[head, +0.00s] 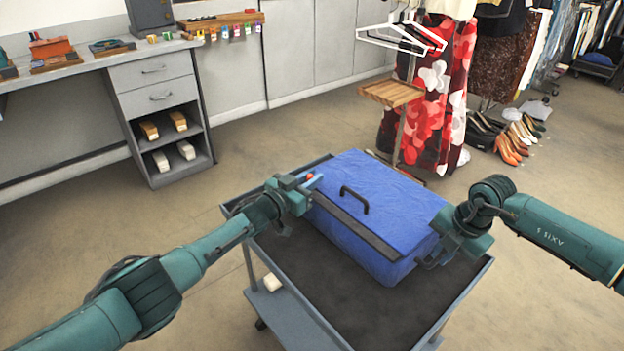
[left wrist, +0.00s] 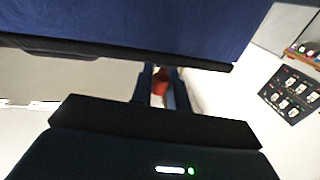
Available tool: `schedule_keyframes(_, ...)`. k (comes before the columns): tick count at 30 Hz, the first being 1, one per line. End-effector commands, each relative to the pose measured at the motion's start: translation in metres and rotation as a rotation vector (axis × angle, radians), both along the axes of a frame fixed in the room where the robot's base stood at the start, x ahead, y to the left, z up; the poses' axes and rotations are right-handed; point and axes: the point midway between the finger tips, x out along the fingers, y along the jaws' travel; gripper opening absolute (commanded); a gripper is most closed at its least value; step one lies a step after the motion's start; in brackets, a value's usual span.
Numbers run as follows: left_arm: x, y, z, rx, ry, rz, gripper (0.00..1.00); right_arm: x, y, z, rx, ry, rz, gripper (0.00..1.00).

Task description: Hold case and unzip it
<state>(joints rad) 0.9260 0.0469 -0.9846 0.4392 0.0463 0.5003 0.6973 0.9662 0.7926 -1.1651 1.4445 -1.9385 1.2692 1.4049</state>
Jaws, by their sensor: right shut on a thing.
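The blue case (head: 400,202) lies on a wheeled cart, closed, with a black handle (head: 354,198) on its lid. A dark strip (head: 352,226) runs along its near-left edge. A small red pull (head: 310,176) shows at the case's far-left corner. My left gripper (head: 308,182) is at that corner. In the left wrist view, its two parted fingers (left wrist: 162,90) stand either side of the red pull (left wrist: 160,88), with a light gap beside it. My right gripper (head: 432,257) is shut on the case's right end, its fingertips partly hidden.
The cart's dark top (head: 375,311) is bare in front of the case. A desk with drawers (head: 152,82) stands at the back left. A clothes rack with a red floral dress (head: 432,95) stands behind the case.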

Motion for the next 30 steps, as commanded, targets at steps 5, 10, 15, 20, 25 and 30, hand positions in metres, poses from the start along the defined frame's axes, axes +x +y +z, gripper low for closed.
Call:
schedule_keyframes(5, 0.0, 0.0, 0.0, 0.001, 0.001, 0.0, 0.31, 0.0, -0.001, -0.001, -0.001, 0.0, -0.001, 0.0)
schedule_keyframes(10, 0.0, 0.0, 0.0, 0.0, 0.0, -0.001, 0.36, 0.0, 0.0, -0.001, -0.001, -0.001, -0.001, 0.0)
schedule_keyframes(15, -0.001, 0.0, 0.0, -0.001, 0.0, -0.001, 0.36, 0.0, 0.0, -0.001, -0.001, -0.001, -0.001, 0.0)
schedule_keyframes(20, -0.005, 0.004, -0.001, -0.003, 0.0, -0.001, 0.36, 0.0, 0.0, 0.0, -0.001, -0.001, -0.001, 0.0)
schedule_keyframes(25, -0.015, 0.013, -0.001, -0.002, -0.001, -0.002, 0.36, 0.0, 0.0, 0.0, 0.0, -0.001, -0.001, 0.0)
schedule_keyframes(30, -0.031, 0.026, -0.001, 0.0, 0.0, -0.001, 0.36, 0.0, 0.0, 0.0, 0.0, -0.001, 0.0, 0.0)
